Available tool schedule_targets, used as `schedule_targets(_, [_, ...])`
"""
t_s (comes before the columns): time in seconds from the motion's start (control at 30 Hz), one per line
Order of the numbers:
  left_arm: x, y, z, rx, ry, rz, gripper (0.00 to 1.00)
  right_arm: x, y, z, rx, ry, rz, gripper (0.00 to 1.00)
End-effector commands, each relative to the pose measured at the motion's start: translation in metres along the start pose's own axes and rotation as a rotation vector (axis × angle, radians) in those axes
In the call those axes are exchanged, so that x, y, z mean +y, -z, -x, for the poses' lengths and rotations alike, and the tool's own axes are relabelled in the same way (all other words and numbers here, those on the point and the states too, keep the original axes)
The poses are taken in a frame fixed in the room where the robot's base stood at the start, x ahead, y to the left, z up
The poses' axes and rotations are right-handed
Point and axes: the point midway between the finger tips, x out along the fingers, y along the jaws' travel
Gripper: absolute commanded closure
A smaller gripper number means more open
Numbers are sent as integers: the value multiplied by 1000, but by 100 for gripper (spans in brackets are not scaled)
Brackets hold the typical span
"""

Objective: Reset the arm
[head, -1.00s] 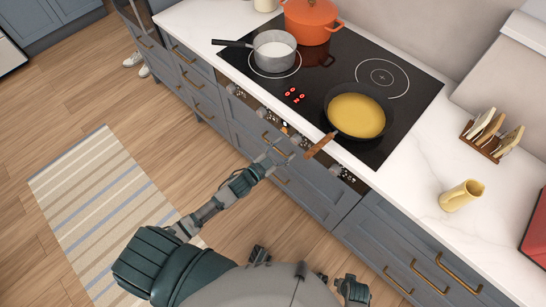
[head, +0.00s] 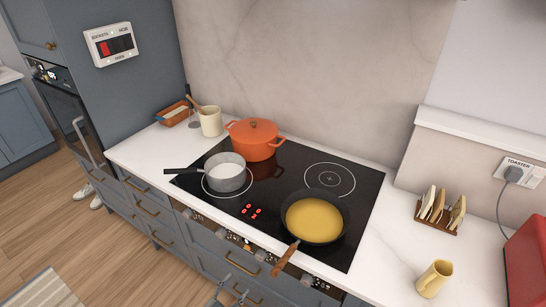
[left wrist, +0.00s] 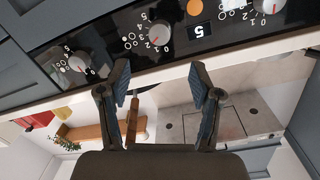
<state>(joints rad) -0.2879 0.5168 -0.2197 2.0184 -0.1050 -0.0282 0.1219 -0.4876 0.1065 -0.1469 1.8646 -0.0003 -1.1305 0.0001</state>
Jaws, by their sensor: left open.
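My left gripper (head: 226,290) shows at the bottom edge of the head view, in front of the cabinet fronts below the hob. In the left wrist view the left gripper (left wrist: 158,82) has its two fingers spread apart with nothing held between them. A dark control panel (left wrist: 100,45) with several knobs lies beyond the fingertips. Most of the left arm is out of the head view. My right gripper does not show.
The black hob (head: 270,185) holds a grey saucepan (head: 225,182), an orange pot (head: 254,150) and a frying pan (head: 315,217) with yellow contents. The pan's wooden handle (head: 285,260) juts over the front edge.

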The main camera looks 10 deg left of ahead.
Motion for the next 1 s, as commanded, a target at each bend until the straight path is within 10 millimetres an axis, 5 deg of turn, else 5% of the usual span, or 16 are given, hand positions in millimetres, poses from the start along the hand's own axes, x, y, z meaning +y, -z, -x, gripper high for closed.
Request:
schedule_targets(0.13, [2, -15, 1, -47, 9, 14, 36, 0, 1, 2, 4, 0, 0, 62])
schedule_targets(0.27, [13, -76, 12, -245, 39, 75, 36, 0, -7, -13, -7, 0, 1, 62])
schedule_targets(0.4, [51, -174, 53, -588, 55, 181, 36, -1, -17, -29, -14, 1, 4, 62])
schedule_targets(0.6, [140, -270, 146, -1045, 2, 331, 36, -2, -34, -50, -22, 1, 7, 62])
schedule_targets(0.8, [206, -299, 214, -1313, -71, 422, 36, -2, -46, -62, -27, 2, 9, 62])
schedule_targets(1.0, [221, -303, 231, -1373, -92, 441, 36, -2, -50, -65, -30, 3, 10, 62])
